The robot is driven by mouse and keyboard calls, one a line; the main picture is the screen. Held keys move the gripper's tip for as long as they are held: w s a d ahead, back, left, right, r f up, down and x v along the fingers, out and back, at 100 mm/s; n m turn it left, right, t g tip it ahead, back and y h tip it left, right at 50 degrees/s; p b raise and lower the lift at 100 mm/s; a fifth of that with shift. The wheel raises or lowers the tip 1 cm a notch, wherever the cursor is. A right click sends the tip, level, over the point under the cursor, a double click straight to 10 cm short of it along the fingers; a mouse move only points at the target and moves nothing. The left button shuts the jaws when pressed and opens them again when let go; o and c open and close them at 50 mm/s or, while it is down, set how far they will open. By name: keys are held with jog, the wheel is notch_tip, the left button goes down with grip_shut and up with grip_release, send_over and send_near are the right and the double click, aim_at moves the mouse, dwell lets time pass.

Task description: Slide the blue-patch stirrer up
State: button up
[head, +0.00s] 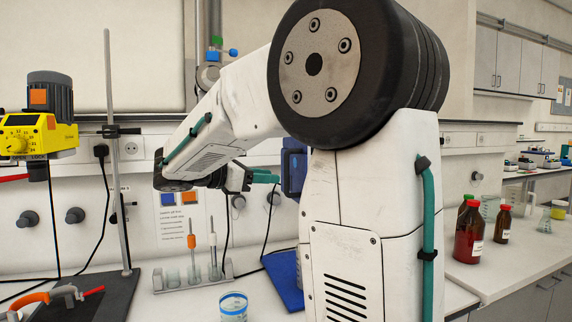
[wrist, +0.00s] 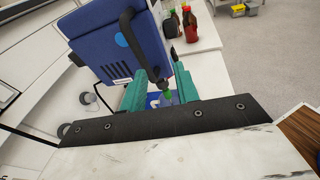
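A blue stirrer body with a light-blue round patch (wrist: 122,40) fills the upper middle of the wrist view. In the head view only a dark-blue part of this stirrer (head: 293,172) shows; my arm hides the rest. In the head view my gripper (head: 264,176) is just left of the blue stirrer.
A yellow stirrer (head: 38,135) with an orange patch hangs on a stand at the left. A rack (head: 192,280) with tubes stands on the bench beside a blue base plate (head: 284,278). Red bottles (head: 469,233) stand on the right bench.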

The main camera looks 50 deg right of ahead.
jog(key=shift+n+g+h, duration=0.3)
jog(key=shift+n+h, duration=0.3)
jog(key=shift+h, duration=0.3)
jog(key=d, duration=0.3)
jog(key=d+r, duration=0.1)
jog(key=d, duration=0.2)
jog(key=d+r, duration=0.1)
jog(key=d, duration=0.1)
jog(key=shift+d, duration=0.4)
jog(key=shift+r, duration=0.1)
grip_shut()
